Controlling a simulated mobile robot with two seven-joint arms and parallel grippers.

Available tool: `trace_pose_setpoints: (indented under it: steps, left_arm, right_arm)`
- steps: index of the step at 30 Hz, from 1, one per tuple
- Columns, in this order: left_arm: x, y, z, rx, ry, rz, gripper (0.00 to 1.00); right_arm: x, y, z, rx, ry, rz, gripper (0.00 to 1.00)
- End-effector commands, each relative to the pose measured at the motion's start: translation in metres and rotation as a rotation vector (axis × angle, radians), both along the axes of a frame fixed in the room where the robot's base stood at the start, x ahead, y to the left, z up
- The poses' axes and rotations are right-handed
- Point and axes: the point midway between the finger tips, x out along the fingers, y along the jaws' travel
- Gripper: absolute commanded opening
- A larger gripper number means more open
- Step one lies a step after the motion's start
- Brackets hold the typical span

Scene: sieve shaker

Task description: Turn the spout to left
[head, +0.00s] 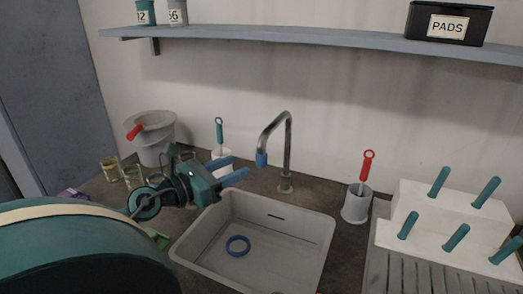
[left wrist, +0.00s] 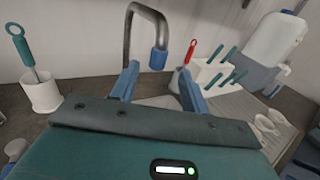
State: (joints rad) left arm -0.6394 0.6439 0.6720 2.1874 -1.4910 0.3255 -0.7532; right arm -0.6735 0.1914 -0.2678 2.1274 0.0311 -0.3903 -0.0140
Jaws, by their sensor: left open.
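The spout (head: 288,150) is a grey metal gooseneck behind the sink (head: 322,222). Its blue tip (head: 262,160) points toward the left side of the sink in the head view. My left gripper (head: 240,166) is open, with two blue fingers, just left of the tip and apart from it. In the left wrist view, the spout (left wrist: 130,40) arches above the gripper (left wrist: 158,70). The blue tip (left wrist: 158,58) shows between the lines of the two fingers, a little beyond them. My right gripper is not in view.
A blue ring (head: 238,246) lies in the sink. A grey cup with a red-handled brush (head: 367,165) stands right of the spout. A white cup with a teal brush (head: 219,134) stands behind my gripper. A white peg rack (head: 400,228) is at the right.

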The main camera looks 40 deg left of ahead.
Motion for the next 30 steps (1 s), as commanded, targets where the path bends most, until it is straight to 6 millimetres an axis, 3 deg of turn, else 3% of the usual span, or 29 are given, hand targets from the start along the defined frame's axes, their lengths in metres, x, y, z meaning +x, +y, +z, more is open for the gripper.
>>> trace_pose_setpoints:
  steps: [1,6,13,19,28,30]
  left_arm:
    - [0.011,-0.002,0.007,0.003,-0.001,-0.003,0.46]
    - [0.043,-0.007,0.006,-0.001,-0.004,0.000,0.46]
    - [0.074,-0.012,0.003,-0.003,-0.004,0.001,0.46]
    - [0.086,-0.014,0.001,-0.002,-0.002,0.001,0.46]
    - [0.087,-0.015,0.000,-0.002,-0.001,0.000,0.46]
    - [0.087,-0.015,0.000,-0.002,-0.001,0.000,0.41]
  right_arm:
    - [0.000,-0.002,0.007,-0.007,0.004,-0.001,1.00]
    - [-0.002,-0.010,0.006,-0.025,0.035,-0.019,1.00]
    - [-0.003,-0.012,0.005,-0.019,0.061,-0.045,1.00]
    - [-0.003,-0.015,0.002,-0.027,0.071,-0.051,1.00]
    - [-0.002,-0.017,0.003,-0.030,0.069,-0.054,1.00]
    - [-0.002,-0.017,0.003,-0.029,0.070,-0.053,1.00]
